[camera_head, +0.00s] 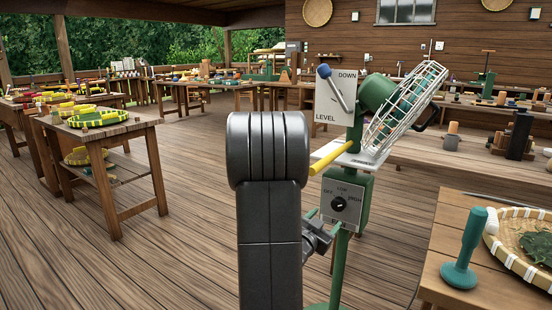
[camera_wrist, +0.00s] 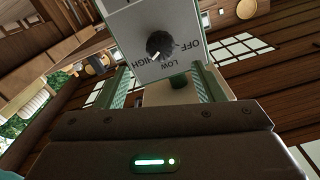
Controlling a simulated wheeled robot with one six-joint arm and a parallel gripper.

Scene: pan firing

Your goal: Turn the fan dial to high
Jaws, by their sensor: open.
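The fan dial (camera_head: 339,204) is a black round knob on a grey panel (camera_head: 350,190) marked OFF, LOW and HIGH, on a green stand. In the wrist view the dial (camera_wrist: 160,44) appears upside down near the top middle. Its white mark points down and left, toward the HIGH lettering. My gripper (camera_head: 322,228) is just in front of the panel, partly hidden behind my arm in the head view. In the wrist view my gripper (camera_wrist: 163,82) is open, a finger on each side, with nothing between them. Contact with the dial is not visible.
Above the panel are a blue-knobbed lever (camera_head: 325,71), a LEVEL/DOWN plate, a wire cage drum (camera_head: 405,115) and a yellow handle (camera_head: 330,160). A table with a teal tool (camera_head: 465,250) and woven tray (camera_head: 520,240) stands at right.

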